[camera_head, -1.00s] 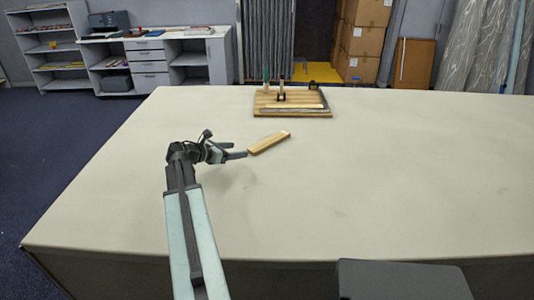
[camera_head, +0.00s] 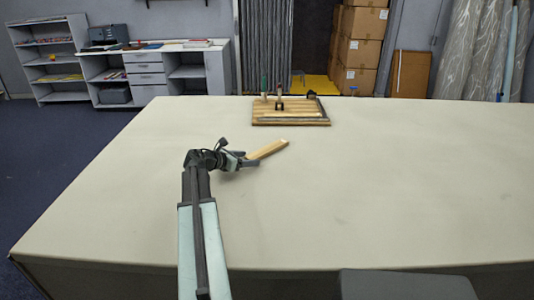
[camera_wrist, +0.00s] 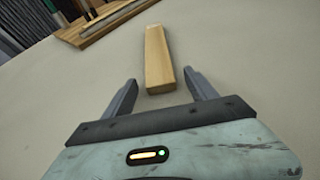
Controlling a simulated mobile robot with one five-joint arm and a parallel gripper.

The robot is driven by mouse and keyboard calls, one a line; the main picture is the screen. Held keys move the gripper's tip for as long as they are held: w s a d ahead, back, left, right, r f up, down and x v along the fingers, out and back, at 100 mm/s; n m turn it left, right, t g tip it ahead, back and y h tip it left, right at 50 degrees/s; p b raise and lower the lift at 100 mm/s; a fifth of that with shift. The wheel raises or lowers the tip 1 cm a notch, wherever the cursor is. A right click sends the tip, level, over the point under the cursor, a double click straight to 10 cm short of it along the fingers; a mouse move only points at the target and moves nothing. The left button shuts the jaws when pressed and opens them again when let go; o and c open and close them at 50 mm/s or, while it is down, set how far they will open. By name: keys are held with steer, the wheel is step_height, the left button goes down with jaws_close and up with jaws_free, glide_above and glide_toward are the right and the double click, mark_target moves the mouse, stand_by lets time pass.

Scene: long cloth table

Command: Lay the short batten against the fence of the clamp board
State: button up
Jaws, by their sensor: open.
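The short batten (camera_head: 269,149) is a pale wooden bar lying flat on the cloth table, slanted up to the right in the head view. In the wrist view the batten (camera_wrist: 159,60) has its near end at the mouth between my fingers. My gripper (camera_head: 252,159) is open and low over the table at the batten's near end. In the wrist view my gripper (camera_wrist: 162,90) has one finger on each side of that end, with gaps visible. The clamp board (camera_head: 290,120) lies farther back on the table, with a fence strip (camera_head: 290,119) along its front part.
The clamp board carries upright clamps, one with a green handle (camera_head: 264,84), and a dark knob (camera_head: 311,94). The cloth table (camera_head: 400,180) is otherwise clear. Shelves, cardboard boxes (camera_head: 362,40) and wrapped rolls stand beyond the table.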

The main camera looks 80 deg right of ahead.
jaws_close()
step_height(320, 180, up, 10)
steer(key=p, duration=1)
steer(key=shift+r, duration=0.2)
